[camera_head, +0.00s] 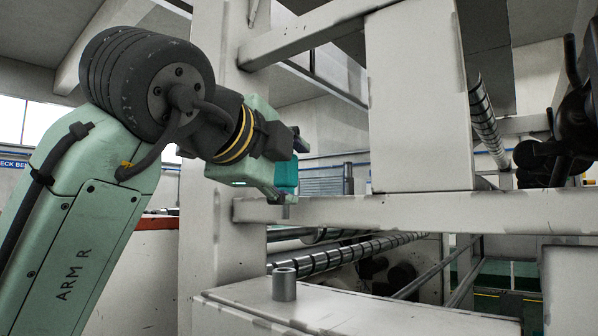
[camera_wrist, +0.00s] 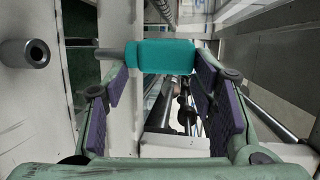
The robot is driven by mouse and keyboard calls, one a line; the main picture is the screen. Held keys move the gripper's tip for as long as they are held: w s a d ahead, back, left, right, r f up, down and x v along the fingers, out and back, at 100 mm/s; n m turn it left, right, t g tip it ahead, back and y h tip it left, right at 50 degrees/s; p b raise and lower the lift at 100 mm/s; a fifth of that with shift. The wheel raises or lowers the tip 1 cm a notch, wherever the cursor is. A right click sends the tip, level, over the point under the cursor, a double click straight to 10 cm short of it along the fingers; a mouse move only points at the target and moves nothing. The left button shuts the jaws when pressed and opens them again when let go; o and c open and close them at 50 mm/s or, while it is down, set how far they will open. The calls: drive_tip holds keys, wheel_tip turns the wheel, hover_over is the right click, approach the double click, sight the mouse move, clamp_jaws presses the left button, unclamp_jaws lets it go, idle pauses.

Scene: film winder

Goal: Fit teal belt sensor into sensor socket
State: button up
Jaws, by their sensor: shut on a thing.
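The teal belt sensor (camera_head: 287,175) is held in my gripper (camera_head: 275,186), partly hidden by it, in the head view. Its thin grey stem (camera_head: 285,211) points down. In the wrist view the teal body (camera_wrist: 165,55) lies between my fingertips (camera_wrist: 160,75), and the stem (camera_wrist: 110,53) points left. The sensor socket (camera_head: 284,284) is a short grey upright tube on a white machine ledge, below the sensor and apart from it. In the wrist view the socket (camera_wrist: 25,53), with a dark bore, is at the left, roughly in line with the stem but separate.
A white crossbar (camera_head: 420,212) runs just right of my gripper. A white upright post (camera_head: 212,190) stands behind my gripper. Ribbed rollers (camera_head: 350,252) lie behind the white ledge (camera_head: 350,312). Space between stem and socket looks clear.

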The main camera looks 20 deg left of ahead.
drive_tip(key=shift+s, duration=0.2)
wheel_tip(320, 180, down, 6)
drive_tip(key=b, duration=0.4)
drive_tip(key=shift+r, duration=0.2)
drive_tip(key=shift+p, duration=0.4)
drive_tip(key=shift+c, duration=0.2)
idle(0.6)
drive_tip(key=shift+f, duration=0.15)
drive_tip(key=shift+f+b, duration=0.95)
drive_tip(key=shift+f, duration=0.4)
drive_tip(key=shift+f, duration=0.1)
idle(0.5)
drive_tip(key=shift+f, duration=0.45)
drive_tip(key=shift+r, duration=0.1)
